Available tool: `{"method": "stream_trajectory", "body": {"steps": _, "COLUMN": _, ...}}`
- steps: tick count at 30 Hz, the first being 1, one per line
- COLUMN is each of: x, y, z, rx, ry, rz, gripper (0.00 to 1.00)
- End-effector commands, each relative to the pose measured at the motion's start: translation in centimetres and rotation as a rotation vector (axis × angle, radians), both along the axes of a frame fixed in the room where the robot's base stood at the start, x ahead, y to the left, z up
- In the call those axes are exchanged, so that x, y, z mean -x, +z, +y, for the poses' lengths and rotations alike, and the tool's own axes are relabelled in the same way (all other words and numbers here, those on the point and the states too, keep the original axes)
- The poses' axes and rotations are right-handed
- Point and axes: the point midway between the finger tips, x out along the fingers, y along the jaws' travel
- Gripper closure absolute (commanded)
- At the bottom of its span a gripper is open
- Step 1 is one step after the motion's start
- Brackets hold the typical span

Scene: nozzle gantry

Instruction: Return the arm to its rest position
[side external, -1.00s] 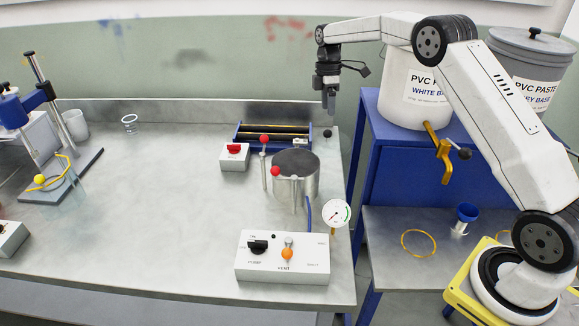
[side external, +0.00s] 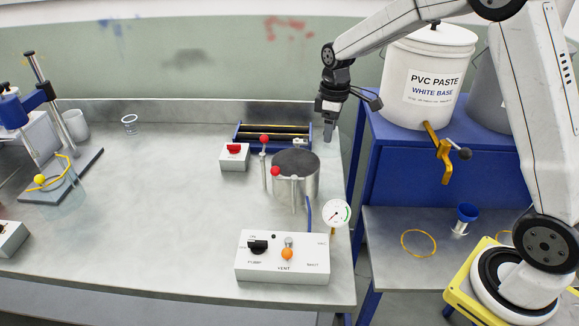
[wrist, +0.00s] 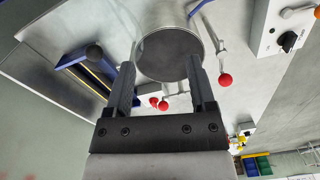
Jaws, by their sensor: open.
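My gripper (side external: 329,132) hangs above the right back part of the metal table, behind and right of the round metal pot, pointing down. In the wrist view my gripper (wrist: 160,82) shows two dark fingers spread apart with nothing held between them. The pot (wrist: 170,40) with its dark grey lid appears beyond the fingertips. In the side view the pot (side external: 296,185) stands upright, apart from my gripper. My arm rises from its base at the lower right and bends at a raised elbow near the top edge.
The pot's red-knobbed clamps (side external: 264,150) stand close by. A blue roller frame (side external: 240,137) lies behind it, and a control box (side external: 283,257) in front. A white PVC paste bucket (side external: 423,108) stands on a blue cabinet (side external: 400,165) close to my arm. The table's middle is clear.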

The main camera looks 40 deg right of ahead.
Motion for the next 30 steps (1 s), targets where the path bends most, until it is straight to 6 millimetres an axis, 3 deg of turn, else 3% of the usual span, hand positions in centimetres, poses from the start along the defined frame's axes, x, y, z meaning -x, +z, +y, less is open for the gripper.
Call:
{"method": "stream_trajectory", "body": {"steps": 21, "x": 14.8, "y": -2.5, "z": 6.0, "rx": -0.018, "ry": -0.442, "rz": -0.173, "gripper": 0.29}}
{"method": "stream_trajectory", "body": {"steps": 30, "x": 18.7, "y": -3.5, "z": 6.8, "rx": -0.042, "ry": -0.544, "rz": -0.211, "gripper": 0.29}}
